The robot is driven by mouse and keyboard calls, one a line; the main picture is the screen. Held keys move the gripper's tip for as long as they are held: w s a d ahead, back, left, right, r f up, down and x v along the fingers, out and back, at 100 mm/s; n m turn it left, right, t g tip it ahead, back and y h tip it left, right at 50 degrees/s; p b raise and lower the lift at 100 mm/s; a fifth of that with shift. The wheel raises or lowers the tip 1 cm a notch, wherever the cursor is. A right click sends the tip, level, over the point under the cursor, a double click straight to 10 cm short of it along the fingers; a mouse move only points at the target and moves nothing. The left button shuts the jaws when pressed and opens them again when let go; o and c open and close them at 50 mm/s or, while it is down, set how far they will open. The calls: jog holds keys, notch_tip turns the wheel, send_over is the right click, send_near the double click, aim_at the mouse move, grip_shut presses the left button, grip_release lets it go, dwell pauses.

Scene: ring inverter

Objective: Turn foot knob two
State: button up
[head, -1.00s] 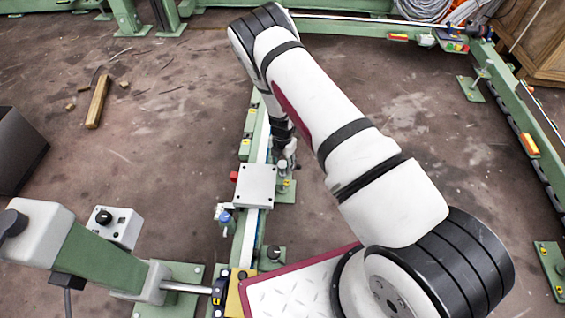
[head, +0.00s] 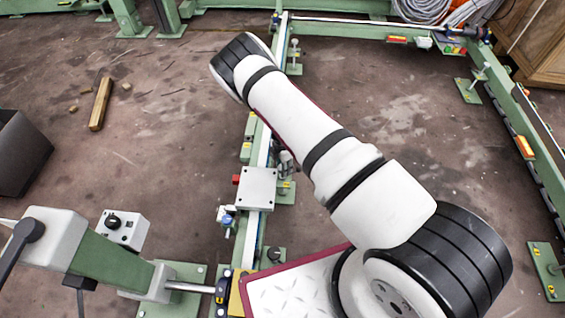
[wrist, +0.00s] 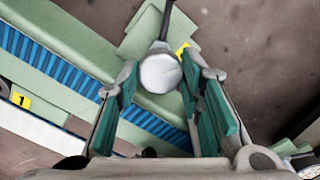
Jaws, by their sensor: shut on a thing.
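In the wrist view, a round pale-metal foot knob (wrist: 160,73) stands on a green foot plate (wrist: 190,40) beside the green rail (wrist: 80,65). My gripper (wrist: 158,82) is shut on the knob, with a teal-padded finger on each side of its head. A yellow label beside the knob is mostly covered, so its number cannot be read. In the head view my forearm hides most of the gripper and the knob; a green foot plate (head: 285,190) shows just below them.
A yellow label marked 1 (wrist: 20,99) is left of the blue ribbed strip (wrist: 50,67). In the head view a grey square plate (head: 257,187) with a red block sits on the rail close by. A wooden piece (head: 100,104) lies on the open floor at left.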

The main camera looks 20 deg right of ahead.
jog(key=m, duration=0.5)
jog(key=shift+m+p, duration=0.3)
jog(key=shift+p, duration=0.1)
jog(key=m, duration=0.5)
jog(key=shift+m, duration=0.3)
jog(key=o, duration=1.2)
jog(key=shift+c, duration=0.2)
notch_tip(320, 180, up, 12)
